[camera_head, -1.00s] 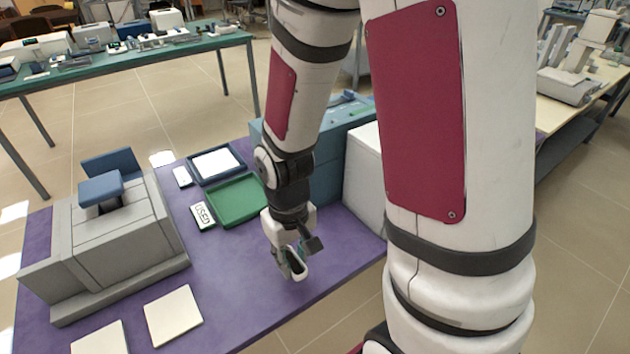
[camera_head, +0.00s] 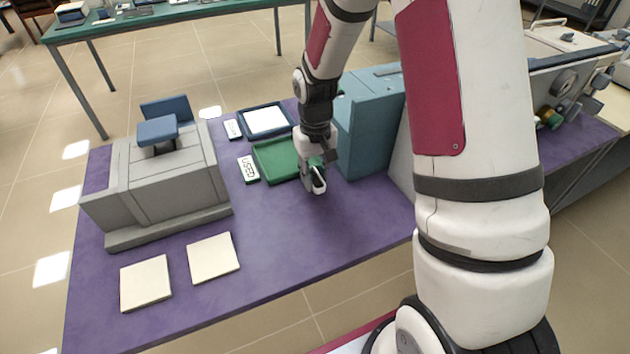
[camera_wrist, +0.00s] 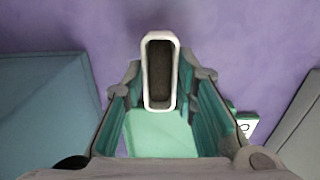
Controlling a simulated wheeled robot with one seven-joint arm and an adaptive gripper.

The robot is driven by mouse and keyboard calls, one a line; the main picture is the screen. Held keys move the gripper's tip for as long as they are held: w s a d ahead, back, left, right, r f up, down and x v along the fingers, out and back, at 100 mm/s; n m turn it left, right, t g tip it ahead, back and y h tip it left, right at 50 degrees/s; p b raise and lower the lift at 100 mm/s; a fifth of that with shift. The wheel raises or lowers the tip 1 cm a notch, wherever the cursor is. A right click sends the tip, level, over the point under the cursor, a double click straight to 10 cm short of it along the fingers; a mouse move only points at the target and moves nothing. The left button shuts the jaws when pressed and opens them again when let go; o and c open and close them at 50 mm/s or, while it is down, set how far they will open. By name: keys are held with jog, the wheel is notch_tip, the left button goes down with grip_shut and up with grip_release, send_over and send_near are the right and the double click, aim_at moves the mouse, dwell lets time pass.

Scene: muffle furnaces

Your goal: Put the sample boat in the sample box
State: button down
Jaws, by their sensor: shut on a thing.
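The sample boat (camera_wrist: 160,72) is a small white oblong dish with a dark grey inside. My gripper (camera_wrist: 160,95) is shut on it, one finger on each long side, and holds it above the purple table. The gripper (camera_head: 315,180) is by the near right corner of a shallow green tray (camera_head: 262,163), partly hiding it. In the wrist view the green tray (camera_wrist: 160,138) shows behind the boat, between the fingers. A dark blue tray (camera_head: 245,127) with a white inside lies behind the green one. I cannot tell from the pictures which tray is the sample box.
A label reading USED (camera_head: 248,169) lies left of the green tray, and another label (camera_head: 233,129) is by the blue one. A grey furnace (camera_head: 168,180) stands left. A blue-grey box (camera_head: 375,125) stands close right of my gripper. Two pale square plates (camera_head: 213,257) lie in front.

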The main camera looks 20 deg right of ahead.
jog(key=shift+f, duration=1.2)
jog(key=shift+f, duration=0.1)
jog(key=c, duration=1.3)
grip_release()
